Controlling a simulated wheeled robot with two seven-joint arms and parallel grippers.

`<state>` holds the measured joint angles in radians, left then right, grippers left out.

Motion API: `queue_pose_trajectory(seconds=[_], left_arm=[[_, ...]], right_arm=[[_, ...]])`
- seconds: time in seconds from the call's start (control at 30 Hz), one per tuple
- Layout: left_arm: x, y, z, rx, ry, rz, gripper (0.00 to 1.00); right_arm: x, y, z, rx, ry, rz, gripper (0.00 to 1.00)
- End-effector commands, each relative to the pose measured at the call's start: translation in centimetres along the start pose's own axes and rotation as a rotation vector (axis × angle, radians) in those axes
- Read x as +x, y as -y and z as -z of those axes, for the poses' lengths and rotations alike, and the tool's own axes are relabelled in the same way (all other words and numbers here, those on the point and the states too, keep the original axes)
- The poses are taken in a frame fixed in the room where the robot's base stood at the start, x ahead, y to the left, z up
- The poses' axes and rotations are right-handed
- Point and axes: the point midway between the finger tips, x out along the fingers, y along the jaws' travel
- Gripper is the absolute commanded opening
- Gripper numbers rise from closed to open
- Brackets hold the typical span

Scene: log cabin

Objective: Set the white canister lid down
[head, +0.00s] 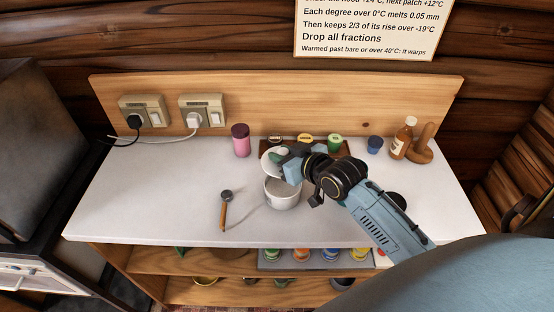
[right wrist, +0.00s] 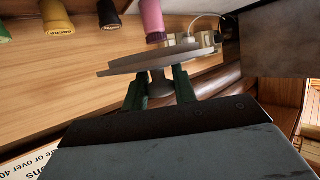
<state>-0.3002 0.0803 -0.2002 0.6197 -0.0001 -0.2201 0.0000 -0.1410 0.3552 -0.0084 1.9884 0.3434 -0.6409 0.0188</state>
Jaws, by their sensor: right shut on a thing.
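The white canister (head: 284,198) stands upright and open on the white counter, with its inside showing. Its round white lid (head: 267,160) is held tilted above and behind the canister rim, apart from the counter as far as I can see. My right gripper (head: 280,156) is shut on the lid and partly covers it. In the right wrist view, the lid (right wrist: 150,60) shows edge-on, and the green fingers of the gripper (right wrist: 160,88) close on the knob under it. My left gripper is not in view.
A wooden-handled scoop (head: 225,208) lies left of the canister. A pink jar (head: 240,141), a green-topped jar (head: 335,143), a blue cup (head: 375,145) and a brown bottle (head: 402,139) stand along the back. The left of the white counter (head: 150,200) is clear.

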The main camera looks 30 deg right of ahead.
Motion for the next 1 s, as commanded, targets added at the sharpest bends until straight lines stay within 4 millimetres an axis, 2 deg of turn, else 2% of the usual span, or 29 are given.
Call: queue_pose_trajectory(seconds=[0.03, 0.2, 0.37, 0.7, 0.83, 1.0], left_arm=[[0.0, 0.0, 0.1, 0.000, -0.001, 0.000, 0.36], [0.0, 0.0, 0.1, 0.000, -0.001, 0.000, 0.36], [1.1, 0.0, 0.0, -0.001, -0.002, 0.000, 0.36], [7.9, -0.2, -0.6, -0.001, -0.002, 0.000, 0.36], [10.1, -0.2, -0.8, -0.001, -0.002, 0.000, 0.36], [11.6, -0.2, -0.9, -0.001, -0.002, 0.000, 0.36]], right_arm=[[-0.2, 0.0, 0.7, -0.001, -0.004, 0.000, 0.05], [-0.6, 0.0, 1.4, 0.001, -0.001, 0.000, 0.05], [-0.4, 1.1, 0.6, 0.000, -0.001, 0.001, 0.05], [-0.5, 7.3, -3.2, 0.010, -0.007, -0.043, 0.05], [-1.1, 8.6, -4.0, 0.027, -0.006, -0.079, 0.05], [-1.8, 9.3, -4.4, 0.048, -0.004, -0.116, 0.05]])
